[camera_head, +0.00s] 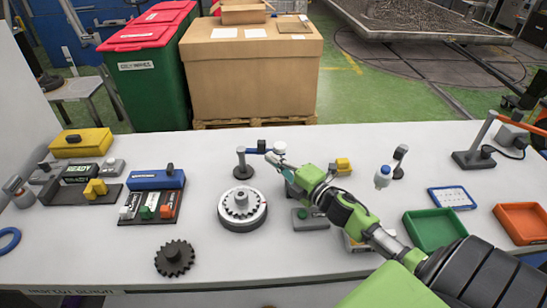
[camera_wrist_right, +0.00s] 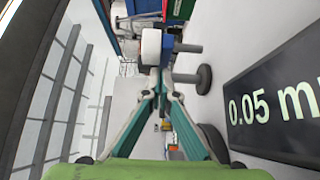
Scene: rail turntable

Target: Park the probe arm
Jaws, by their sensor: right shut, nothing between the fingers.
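The fingers also show in the right wrist view (camera_wrist_right: 157,76). My left gripper is not in view.
A white turntable with a gear (camera_head: 242,222) stands just left of my right arm. A dark gear (camera_head: 174,258) lies in front. A display reading 0.05 (camera_wrist_right: 280,108) is near the fingers in the wrist view. Green (camera_head: 434,246) and orange (camera_head: 520,236) trays are at right.

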